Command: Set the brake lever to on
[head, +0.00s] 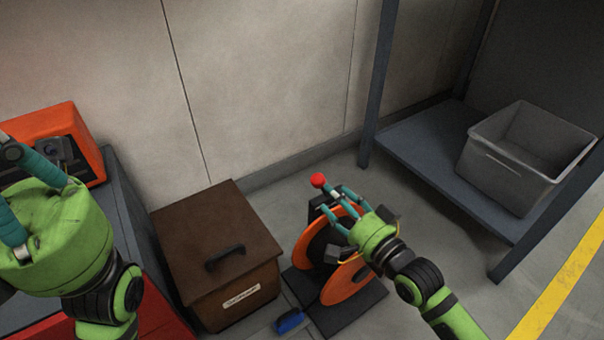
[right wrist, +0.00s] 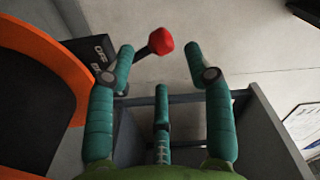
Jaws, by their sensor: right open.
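The brake lever's red knob (head: 318,180) stands up beside the cable reel with orange flanges (head: 346,280). In the right wrist view the knob (right wrist: 160,41) shows between and beyond my fingertips, with a short dark shaft running down behind the left finger. A dark block (right wrist: 92,50) at its foot carries white lettering that reads OFF, with more lettering partly hidden. My right gripper (head: 341,203) is open over the reel, near the knob; contact cannot be told. My left gripper (head: 8,180) is at the left edge, fingers apart and empty, far from the lever.
A brown lidded box (head: 216,240) with a black handle stands left of the reel. A blue object (head: 290,320) lies on the floor before it. A shelf (head: 420,150) with a grey bin (head: 515,160) is at right. An orange case (head: 60,135) sits at left.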

